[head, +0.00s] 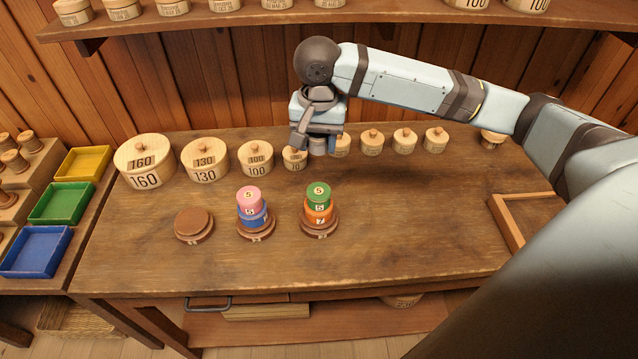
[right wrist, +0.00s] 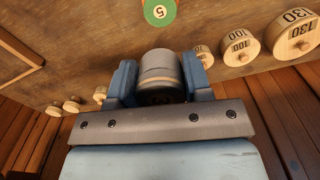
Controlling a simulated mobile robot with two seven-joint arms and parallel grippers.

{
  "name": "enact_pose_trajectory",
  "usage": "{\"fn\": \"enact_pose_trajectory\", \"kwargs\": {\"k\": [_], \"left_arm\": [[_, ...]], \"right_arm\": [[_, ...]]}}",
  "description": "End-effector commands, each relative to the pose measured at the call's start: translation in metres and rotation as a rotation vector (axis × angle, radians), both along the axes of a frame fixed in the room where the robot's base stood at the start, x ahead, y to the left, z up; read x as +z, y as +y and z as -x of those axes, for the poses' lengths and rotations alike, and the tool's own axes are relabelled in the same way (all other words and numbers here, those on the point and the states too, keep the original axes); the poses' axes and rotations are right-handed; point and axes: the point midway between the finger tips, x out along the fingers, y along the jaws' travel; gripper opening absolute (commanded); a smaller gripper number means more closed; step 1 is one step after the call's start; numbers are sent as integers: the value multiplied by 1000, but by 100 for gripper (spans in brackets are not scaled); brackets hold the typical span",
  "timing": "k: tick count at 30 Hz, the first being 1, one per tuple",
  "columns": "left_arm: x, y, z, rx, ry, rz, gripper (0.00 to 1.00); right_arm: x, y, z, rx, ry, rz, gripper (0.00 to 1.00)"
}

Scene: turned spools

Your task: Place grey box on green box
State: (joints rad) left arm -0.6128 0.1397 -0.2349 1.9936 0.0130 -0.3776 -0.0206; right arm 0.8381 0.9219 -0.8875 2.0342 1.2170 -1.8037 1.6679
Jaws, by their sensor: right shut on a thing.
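The grey box is a small round grey piece (right wrist: 158,66) held between the fingers of my right gripper (head: 316,143). In the right wrist view both fingers press on its sides. The green box (head: 318,190) is a round green piece marked 5, sitting on an orange piece (head: 319,211) on a dark wooden base (head: 320,231). The green box also shows at the top of the right wrist view (right wrist: 159,12), apart from the held piece. In the head view the gripper hangs behind and above the green box. My left gripper is not in view.
A pink piece (head: 249,196) on a blue piece (head: 252,216) stands left of the green stack. An empty wooden base (head: 194,224) is further left. Several numbered round boxes line the back of the table. A wooden tray (head: 507,222) lies right; the front is clear.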

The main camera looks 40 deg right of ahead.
Motion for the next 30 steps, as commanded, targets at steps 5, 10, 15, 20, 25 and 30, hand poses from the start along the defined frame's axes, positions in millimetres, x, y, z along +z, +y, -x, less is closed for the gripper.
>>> {"fn": "enact_pose_trajectory", "kwargs": {"k": [5,10,15,20,25,30], "left_arm": [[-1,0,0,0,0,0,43],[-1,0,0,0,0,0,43],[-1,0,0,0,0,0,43],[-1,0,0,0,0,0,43],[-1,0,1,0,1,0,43],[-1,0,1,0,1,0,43]], "right_arm": [[-48,0,1,0,3,2,23],[-76,0,0,-1,2,1,23],[-87,0,0,0,1,1,23],[-108,0,1,0,4,1,23],[-127,0,0,0,0,1,23],[-126,0,0,1,-1,1,23]]}}
